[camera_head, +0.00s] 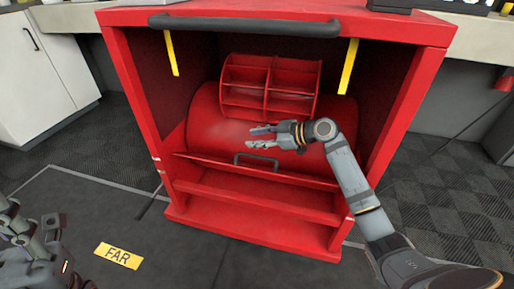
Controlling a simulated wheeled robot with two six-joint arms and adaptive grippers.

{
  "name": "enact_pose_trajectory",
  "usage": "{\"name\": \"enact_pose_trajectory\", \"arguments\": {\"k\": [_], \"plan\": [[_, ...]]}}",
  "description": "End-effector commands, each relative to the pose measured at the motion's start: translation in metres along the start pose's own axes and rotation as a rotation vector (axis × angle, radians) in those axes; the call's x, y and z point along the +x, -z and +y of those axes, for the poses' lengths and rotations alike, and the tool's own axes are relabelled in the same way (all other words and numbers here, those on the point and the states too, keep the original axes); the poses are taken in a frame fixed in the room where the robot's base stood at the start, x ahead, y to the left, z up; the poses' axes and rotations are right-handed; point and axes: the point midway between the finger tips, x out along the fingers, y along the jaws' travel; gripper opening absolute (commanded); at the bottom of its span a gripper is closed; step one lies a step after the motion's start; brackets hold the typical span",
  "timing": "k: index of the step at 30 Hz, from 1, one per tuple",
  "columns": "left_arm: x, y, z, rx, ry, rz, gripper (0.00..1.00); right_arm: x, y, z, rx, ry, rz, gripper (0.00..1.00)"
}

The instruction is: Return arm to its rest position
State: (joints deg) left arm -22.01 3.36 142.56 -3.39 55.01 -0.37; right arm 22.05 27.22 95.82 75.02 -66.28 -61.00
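My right arm comes in from the lower right and reaches across the front of the red roller machine (395,125). My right gripper (255,138) points left in front of the red roller drum (205,115). Its two fingers are apart with nothing between them. It is just above the dark curved handle (256,160) on the red front panel; I cannot tell whether they touch. Part of my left arm shows at the lower left corner, over the dark floor. Its fingertips cannot be made out.
A red divided rack (270,86) sits above the drum. A dark bar (245,25) crosses the machine's top front edge, with yellow strips below. A yellow "FAR" label (118,255) lies on the floor. White cabinets (40,70) stand at left. Floor in front is clear.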

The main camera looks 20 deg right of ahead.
Motion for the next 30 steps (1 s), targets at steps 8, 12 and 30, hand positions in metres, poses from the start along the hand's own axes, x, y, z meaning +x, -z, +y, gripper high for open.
{"name": "enact_pose_trajectory", "arguments": {"k": [8,12,30], "plan": [[0.001,0.000,0.000,0.000,0.000,0.001,0.37,-0.009,0.021,0.006,0.001,0.000,-0.001,0.36],[0.001,0.000,0.000,0.000,0.000,0.001,0.37,-0.009,0.021,0.006,0.001,0.001,-0.001,0.36],[-0.018,-0.112,-0.006,-0.053,0.026,-0.594,0.37,-0.019,0.010,-0.035,0.284,-0.482,0.080,0.36]]}}
